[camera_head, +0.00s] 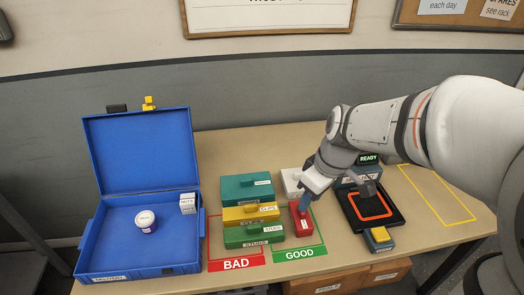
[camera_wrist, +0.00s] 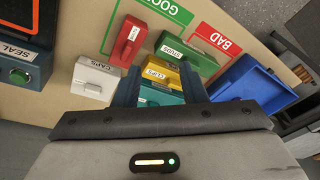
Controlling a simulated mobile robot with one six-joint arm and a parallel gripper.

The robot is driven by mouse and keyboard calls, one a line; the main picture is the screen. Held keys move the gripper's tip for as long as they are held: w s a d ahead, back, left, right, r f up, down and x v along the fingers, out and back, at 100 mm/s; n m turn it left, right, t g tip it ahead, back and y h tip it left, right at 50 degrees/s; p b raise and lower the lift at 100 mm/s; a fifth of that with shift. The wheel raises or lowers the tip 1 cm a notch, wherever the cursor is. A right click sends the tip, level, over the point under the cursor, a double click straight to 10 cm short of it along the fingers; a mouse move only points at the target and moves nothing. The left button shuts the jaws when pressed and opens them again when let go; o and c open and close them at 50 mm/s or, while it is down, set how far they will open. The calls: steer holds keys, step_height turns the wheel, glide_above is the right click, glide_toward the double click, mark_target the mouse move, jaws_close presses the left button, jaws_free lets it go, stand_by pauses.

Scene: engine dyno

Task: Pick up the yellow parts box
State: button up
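The yellow parts box (camera_head: 240,214), labelled CLIPS, is on the table between a teal box (camera_head: 240,187) behind and a green STUDS box (camera_head: 250,238) in front. In the wrist view the yellow box (camera_wrist: 178,75) shows beyond and between my blue fingers, partly covered at its edges. My gripper (camera_head: 305,201) is in the air to the right of the yellow box, over or near the red box (camera_head: 301,224). In the wrist view my gripper (camera_wrist: 160,78) has its fingers spread apart, with nothing visibly held between them.
A white CAPS box (camera_head: 291,182) stands behind the red one. An open blue case (camera_head: 98,247) with a round tub (camera_head: 146,220) and small white boxes is at left. A black device with an orange-edged pad (camera_head: 370,221) is at right. BAD (camera_head: 236,263) and GOOD (camera_head: 300,254) areas mark the front.

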mark_target(251, 205)
steer(key=w+a+f+n, duration=0.2)
steer(key=w+a+n, duration=0.1)
steer(key=a, duration=0.1)
steer(key=w+a+f+n+g+y, duration=0.1)
steer(key=w+a+f+n, duration=0.2)
steer(key=a+n, duration=0.1)
steer(key=w+a+f+n+g+y, duration=0.1)
steer(key=w+a+f+n, duration=0.1)
steer(key=w+a+n, duration=0.1)
steer(key=shift+a+f+n+p, duration=0.35)
steer(key=shift+a+n+p, duration=0.05)
steer(key=shift+a, duration=0.2)
steer(key=p+x, duration=0.1)
steer(key=x, duration=0.6)
steer(key=shift+w+a+r, duration=0.1)
steer(key=shift+c, duration=0.4)
jaws_close()
